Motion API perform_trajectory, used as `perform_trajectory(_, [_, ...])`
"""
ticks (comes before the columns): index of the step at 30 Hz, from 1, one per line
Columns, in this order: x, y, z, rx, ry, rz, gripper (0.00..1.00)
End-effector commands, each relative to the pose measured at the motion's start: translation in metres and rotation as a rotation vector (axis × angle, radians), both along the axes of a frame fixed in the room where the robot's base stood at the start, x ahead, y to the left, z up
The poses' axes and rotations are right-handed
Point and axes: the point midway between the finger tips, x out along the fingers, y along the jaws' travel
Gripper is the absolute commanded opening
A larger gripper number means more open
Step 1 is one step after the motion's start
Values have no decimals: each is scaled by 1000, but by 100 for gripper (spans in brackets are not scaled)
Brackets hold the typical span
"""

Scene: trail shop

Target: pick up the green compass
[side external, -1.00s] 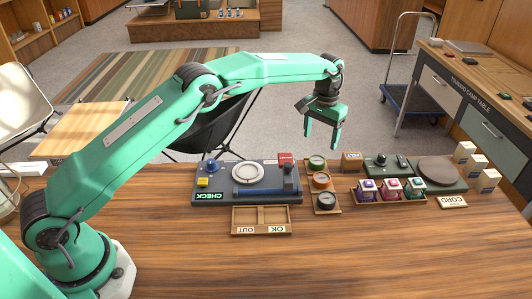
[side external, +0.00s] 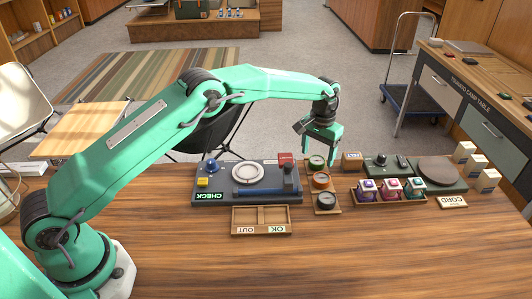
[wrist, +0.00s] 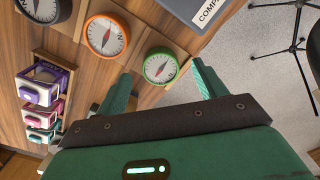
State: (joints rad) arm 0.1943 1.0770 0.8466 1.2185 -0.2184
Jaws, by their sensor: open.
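The green compass (side external: 317,161) lies at the far end of a wooden holder, in line with an orange compass (side external: 320,181) and a black compass (side external: 325,200). My gripper (side external: 321,153) is open and empty, just above the green compass, and partly hides it in the side view. In the wrist view the green compass (wrist: 160,66) has a white dial and green rim. It shows between and slightly beyond the two green fingertips (wrist: 162,74). I cannot tell the remaining height exactly; no contact is visible.
A small wooden block (side external: 352,160) stands to the right. A rack of lanterns (side external: 391,198) is nearby. The front table is clear.

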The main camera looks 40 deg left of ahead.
Motion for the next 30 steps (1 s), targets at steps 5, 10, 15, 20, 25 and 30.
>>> perform_trajectory(5, [0,0,-16,0,0,0,70])
perform_trajectory(10, [0,0,-19,0,-1,0,70])
perform_trajectory(15, [0,0,-19,0,-1,0,70])
perform_trajectory(20, [0,0,-19,0,-1,0,70])
perform_trajectory(25, [0,0,-19,0,-1,0,49])
perform_trajectory(30, [0,0,-19,0,-1,0,22])
